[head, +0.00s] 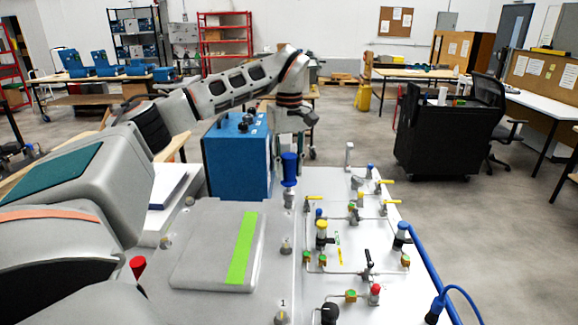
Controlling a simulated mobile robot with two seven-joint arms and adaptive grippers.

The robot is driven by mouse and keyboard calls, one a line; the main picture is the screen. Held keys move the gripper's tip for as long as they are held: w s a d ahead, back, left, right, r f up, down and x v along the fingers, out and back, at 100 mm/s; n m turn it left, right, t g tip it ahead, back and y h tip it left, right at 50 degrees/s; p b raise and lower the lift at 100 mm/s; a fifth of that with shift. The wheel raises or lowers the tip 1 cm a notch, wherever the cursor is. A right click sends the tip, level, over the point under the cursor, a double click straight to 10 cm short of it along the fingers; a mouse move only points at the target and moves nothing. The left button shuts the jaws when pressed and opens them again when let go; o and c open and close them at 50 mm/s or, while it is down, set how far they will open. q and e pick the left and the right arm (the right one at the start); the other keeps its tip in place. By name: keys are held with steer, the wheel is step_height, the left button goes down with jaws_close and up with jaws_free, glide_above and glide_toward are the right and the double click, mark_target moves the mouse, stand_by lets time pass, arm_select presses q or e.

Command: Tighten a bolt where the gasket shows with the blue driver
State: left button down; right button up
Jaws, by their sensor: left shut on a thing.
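My left gripper (293,143) comes down over the blue driver (289,169) and is shut on its upper end. The driver stands upright in front of the blue box, over a bolt (288,199) at the back right of the grey cover. I cannot tell whether the tip touches the bolt. The grey cover (200,245) has a bright green strip along its right side. Other bolts stand around it: one at its right (286,247), one at the front marked 1 (281,318), and one at its left (165,241). I cannot make out a gasket edge for sure. My right gripper is out of view.
A blue box (236,160) stands behind the cover. To the right, a white panel (385,290) carries thin pipes, valves and coloured caps, with a blue hose (432,270) along its edge. A black cart (440,140) is on the floor beyond.

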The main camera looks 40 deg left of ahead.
arm_select(q)
steer(key=shift+f, duration=1)
stand_by(1.1)
steer(key=c, duration=2.4)
jaws_free()
jaws_close()
steer(key=m, duration=0.7)
steer(key=shift+m, duration=0.3)
steer(key=o, duration=0.6)
jaws_free()
steer(key=shift+o, duration=0.2)
